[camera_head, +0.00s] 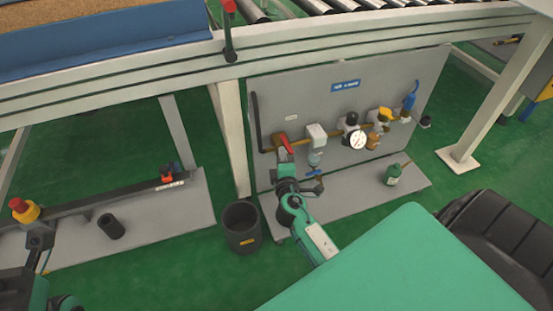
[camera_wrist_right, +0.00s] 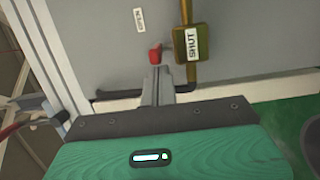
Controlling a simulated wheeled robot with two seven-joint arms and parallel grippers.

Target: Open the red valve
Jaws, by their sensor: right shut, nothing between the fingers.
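The red valve handle (camera_head: 287,146) sits on a brass valve body (camera_head: 278,138) at the left end of the pipe on the grey panel. My right gripper (camera_head: 283,157) is at the handle's lower end in the head view. In the right wrist view its closed fingers (camera_wrist_right: 157,84) point at the red handle (camera_wrist_right: 155,54), with nothing between them. I cannot tell whether they touch it. The brass body (camera_wrist_right: 189,43) beside the handle carries a label reading "SHUT".
Along the pipe are a white-capped unit (camera_head: 316,131), a gauge (camera_head: 358,140) and a yellow-handled fitting (camera_head: 385,114). A black bin (camera_head: 241,228) stands on the floor left of my right arm. A green bottle (camera_head: 393,174) stands on the panel's base. The conveyor frame (camera_head: 150,85) runs above.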

